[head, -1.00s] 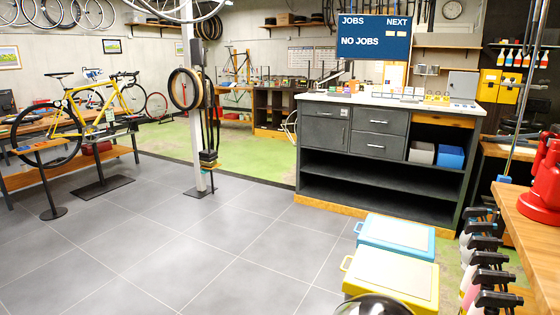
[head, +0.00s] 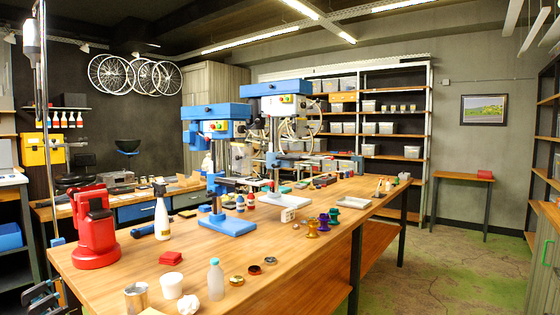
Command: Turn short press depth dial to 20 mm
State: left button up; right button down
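Two blue-headed presses stand on the wooden workbench (head: 270,262). The nearer, left press (head: 217,112) has a lower head and a blue base plate; it looks like the short one. The other press (head: 277,88) stands behind and to the right, with a higher head. Both have small coloured buttons on the front of the head. I cannot make out a depth dial or its reading on either press at this distance. Neither of my grippers is in the head view.
A red machine (head: 95,228) stands at the bench's left end. Open floor (head: 465,262) lies right of the bench.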

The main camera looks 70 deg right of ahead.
aim_at(242, 128)
jog(key=z, duration=2.05)
jog(key=u, duration=0.45)
jog(key=l+u, duration=0.2)
jog(key=u, duration=0.2)
jog(key=l+u, duration=0.15)
jog(key=u, duration=0.25)
jog(key=l+u, duration=0.65)
jog(key=k+l+u, duration=0.3)
jog(key=k+l, duration=0.1)
jog(key=l, duration=0.25)
jog(key=k+l+u, duration=0.1)
jog(key=l, duration=0.2)
jog(key=k+l+u, duration=0.1)
jog(key=l, duration=0.25)
